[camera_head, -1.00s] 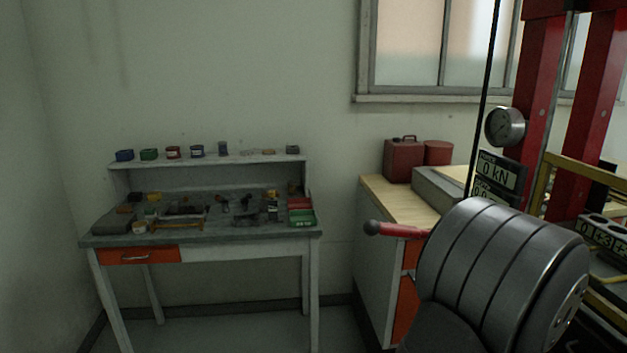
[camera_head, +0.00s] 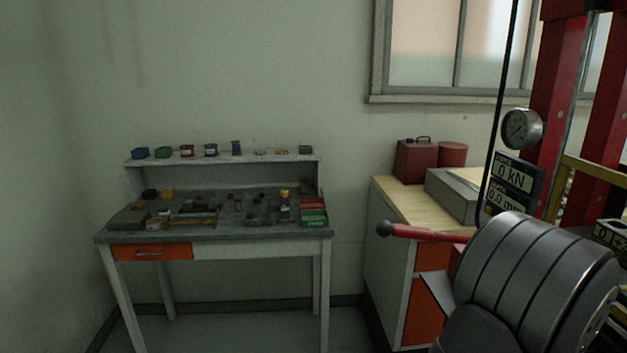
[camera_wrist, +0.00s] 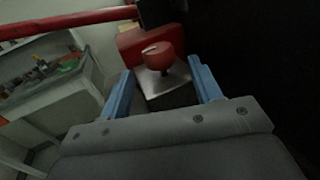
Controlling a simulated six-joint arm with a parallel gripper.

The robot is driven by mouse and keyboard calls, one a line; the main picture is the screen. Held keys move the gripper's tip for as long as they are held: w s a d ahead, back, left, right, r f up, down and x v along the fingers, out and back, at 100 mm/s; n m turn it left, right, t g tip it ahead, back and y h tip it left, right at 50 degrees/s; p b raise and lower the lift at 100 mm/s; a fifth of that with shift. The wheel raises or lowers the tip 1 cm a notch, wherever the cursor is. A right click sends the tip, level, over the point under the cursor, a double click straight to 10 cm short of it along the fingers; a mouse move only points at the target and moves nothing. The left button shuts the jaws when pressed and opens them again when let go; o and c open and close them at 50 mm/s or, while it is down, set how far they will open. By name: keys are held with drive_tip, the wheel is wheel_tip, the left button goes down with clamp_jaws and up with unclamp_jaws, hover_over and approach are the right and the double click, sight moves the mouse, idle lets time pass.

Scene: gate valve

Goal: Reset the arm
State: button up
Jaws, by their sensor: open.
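My gripper (camera_wrist: 160,66) shows only in the wrist view. Its two blue fingers stand wide apart, with nothing held between them. Beyond the fingertips, a red round knob (camera_wrist: 158,56) sits over a pale metal plate (camera_wrist: 163,82). I cannot tell whether either finger touches anything. A large grey ribbed body hides the lower right, and my gripper is out of sight there.
A workbench (camera_head: 215,237) with small tools and pots stands at the left. A wooden-topped cabinet (camera_head: 405,203) carries a red can (camera_head: 415,161) and a grey box. A red press frame (camera_head: 556,110) with a gauge (camera_head: 522,128) stands at the right. Floor between bench and cabinet is clear.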

drive_tip(key=v, duration=1.2)
drive_tip(key=shift+r, duration=0.1)
drive_tip(key=w+a+f+n+y, duration=0.1)
drive_tip(key=a+n+y, duration=0.1)
drive_tip(key=w+a+n+y, duration=0.2)
drive_tip(key=w+a+f+n+y, duration=0.1)
drive_tip(key=w+a+n+y, duration=0.1)
drive_tip(key=shift+w+a+f, duration=0.2)
drive_tip(key=shift+a+f, duration=0.05)
drive_tip(key=shift+f, duration=0.1)
drive_tip(key=w+a+f+n+g+y, duration=0.2)
drive_tip(key=a+f+n+g+y, duration=0.2)
drive_tip(key=a, duration=0.5)
drive_tip(key=shift+w+n+y, duration=0.4)
drive_tip(key=shift+n+y, duration=0.7)
drive_tip(key=shift+n, duration=0.7)
